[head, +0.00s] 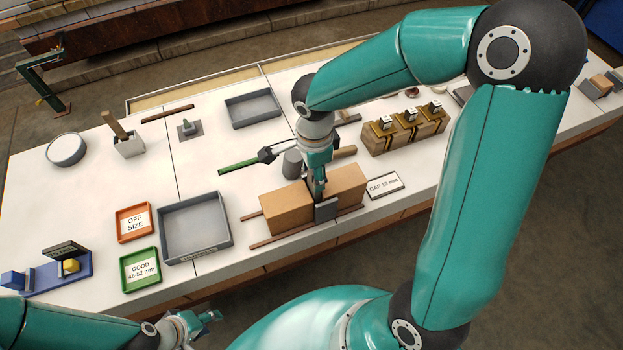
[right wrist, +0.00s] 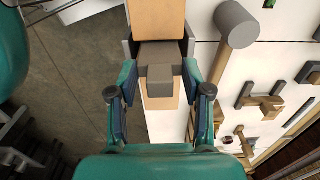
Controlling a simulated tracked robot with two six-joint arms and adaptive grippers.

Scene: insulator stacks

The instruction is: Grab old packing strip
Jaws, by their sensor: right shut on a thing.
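Two tan blocks (head: 287,208) (head: 346,186) stand end to end on thin brown rails, with a narrow gap between them. My right gripper (head: 318,188) reaches down into this gap. In the right wrist view its fingers (right wrist: 159,78) stand on either side of a dark grey piece (right wrist: 160,72), which I take to be the old packing strip, and are shut on it. A grey plate (head: 326,210) stands at the front of the gap. The fingertips are partly hidden in the head view. My left gripper (head: 203,322) is empty off the table's front edge, its fingers apart.
A grey tray (head: 228,222), an orange OFF SIZE tray (head: 134,206) and a green GOOD tray (head: 157,282) lie left of the blocks. A green-handled tool (head: 238,166) and a grey mallet (head: 293,162) lie close behind. A GAP card (head: 384,186) is at right.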

